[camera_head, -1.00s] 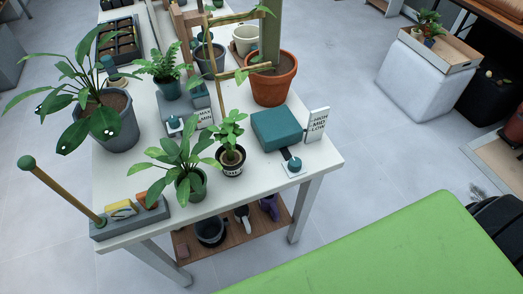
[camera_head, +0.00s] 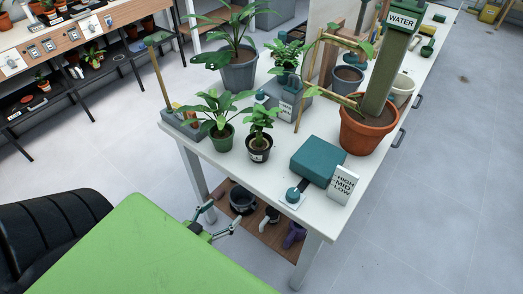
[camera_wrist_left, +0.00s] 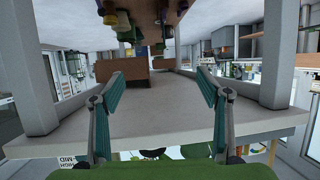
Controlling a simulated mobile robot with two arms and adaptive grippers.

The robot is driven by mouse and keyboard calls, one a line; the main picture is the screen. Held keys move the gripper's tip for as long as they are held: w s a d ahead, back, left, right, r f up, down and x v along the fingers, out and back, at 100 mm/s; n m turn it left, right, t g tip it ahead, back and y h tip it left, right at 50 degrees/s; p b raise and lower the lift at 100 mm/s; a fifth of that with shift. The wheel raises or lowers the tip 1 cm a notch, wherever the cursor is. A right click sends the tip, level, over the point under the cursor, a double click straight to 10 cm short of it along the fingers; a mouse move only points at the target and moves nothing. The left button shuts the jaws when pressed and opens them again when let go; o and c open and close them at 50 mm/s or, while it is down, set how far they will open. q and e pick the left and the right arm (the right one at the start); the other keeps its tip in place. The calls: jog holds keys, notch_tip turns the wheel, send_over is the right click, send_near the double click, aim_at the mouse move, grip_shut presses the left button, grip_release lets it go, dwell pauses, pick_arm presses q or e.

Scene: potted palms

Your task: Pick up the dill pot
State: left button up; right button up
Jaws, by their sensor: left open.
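No plant reads clearly as dill, so I cannot tell which pot is the dill pot. Near the white table's front are a small plant in a labelled black pot (camera_head: 259,155) and a broad-leaved plant in a green pot (camera_head: 221,141). A fern-like plant (camera_head: 288,57) stands behind them. My left gripper (camera_head: 224,214) is open and empty, low in front of the table, apart from all pots. In the left wrist view its two teal fingers (camera_wrist_left: 160,85) are spread, with the seemingly upside-down table beyond. My right gripper is out of view.
The white table (camera_head: 225,176) also holds a teal box (camera_head: 318,160), a HIGH/MID/LOW sign (camera_head: 344,185), a large terracotta pot (camera_head: 367,132) and a grey pot (camera_head: 239,75). A wooden shelf (camera_head: 275,246) lies below. Open floor is on the left.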

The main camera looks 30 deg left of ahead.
aim_at(259, 145)
pick_arm(q)
jog(key=w+d+r+m+t+h, duration=0.1)
jog(key=w+r+t, duration=0.1)
jog(key=r, duration=0.8)
jog(key=w+d+r+m+t+h, duration=0.1)
jog(key=r+t, duration=0.1)
jog(key=r, duration=0.7)
jog(key=w, duration=0.7)
jog(key=shift+w+d+r+p, duration=0.1)
jog(key=shift+w+d+p, duration=0.2)
jog(key=shift+p, duration=0.1)
jog(key=shift+w, duration=0.5)
jog(key=w, duration=0.2)
jog(key=w+d+p, duration=0.1)
jog(key=w, duration=0.1)
jog(key=shift+r, duration=0.25)
jog(key=shift+w+d+f, duration=0.1)
jog(key=shift+w, duration=0.45)
jog(key=c, duration=1.2)
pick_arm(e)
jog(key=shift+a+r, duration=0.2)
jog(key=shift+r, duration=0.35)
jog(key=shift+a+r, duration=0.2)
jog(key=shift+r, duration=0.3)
